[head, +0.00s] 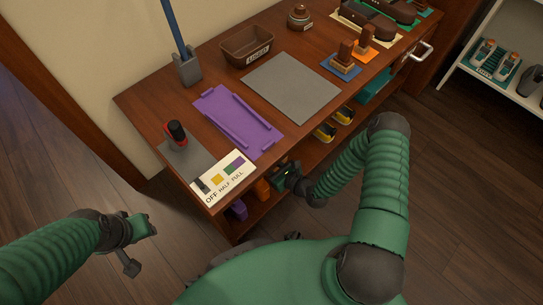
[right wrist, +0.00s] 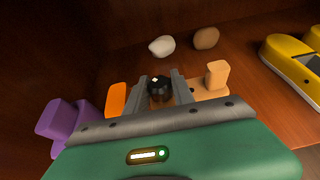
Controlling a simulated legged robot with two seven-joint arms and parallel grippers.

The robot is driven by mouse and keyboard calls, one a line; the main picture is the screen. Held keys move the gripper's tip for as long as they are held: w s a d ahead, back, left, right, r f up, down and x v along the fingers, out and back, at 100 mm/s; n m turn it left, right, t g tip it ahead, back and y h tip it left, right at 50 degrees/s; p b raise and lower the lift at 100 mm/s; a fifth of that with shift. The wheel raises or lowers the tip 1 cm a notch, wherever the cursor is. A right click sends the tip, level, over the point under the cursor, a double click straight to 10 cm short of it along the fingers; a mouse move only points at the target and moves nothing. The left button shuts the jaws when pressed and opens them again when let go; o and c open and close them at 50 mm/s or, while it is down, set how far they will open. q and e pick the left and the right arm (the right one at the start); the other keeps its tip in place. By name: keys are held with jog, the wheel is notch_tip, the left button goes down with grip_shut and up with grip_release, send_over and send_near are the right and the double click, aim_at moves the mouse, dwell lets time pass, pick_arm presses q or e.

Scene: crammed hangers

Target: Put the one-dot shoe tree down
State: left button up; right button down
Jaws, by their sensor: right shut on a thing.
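In the right wrist view a dark round knob with a pale dot (right wrist: 157,87), which I take as part of the one-dot shoe tree, sits between the fingers of my right gripper (right wrist: 160,78). The gripper is shut on it; the rest of the tree is largely hidden. In the head view my right gripper (head: 288,174) is at the front of the lower shelf, under the worktop. My left gripper (head: 136,236) hangs over the floor at left, away from the bench; its jaw opening is unclear.
An orange block (right wrist: 117,99), a tan block (right wrist: 216,77), a purple piece (right wrist: 65,127) and a yellow shoe (right wrist: 294,60) crowd the shelf around the gripper. Two stones, one pale (right wrist: 162,46), lie behind. The wooden worktop (head: 222,85) overhangs the shelf.

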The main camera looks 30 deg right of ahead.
notch_tip(320, 180, down, 9)
jog(key=b, duration=0.5)
jog(key=shift+r, duration=0.35)
jog(key=c, duration=1.4)
grip_release()
jog(key=shift+d+f, duration=0.1)
jog(key=shift+f, duration=0.05)
jog(key=shift+o, duration=0.2)
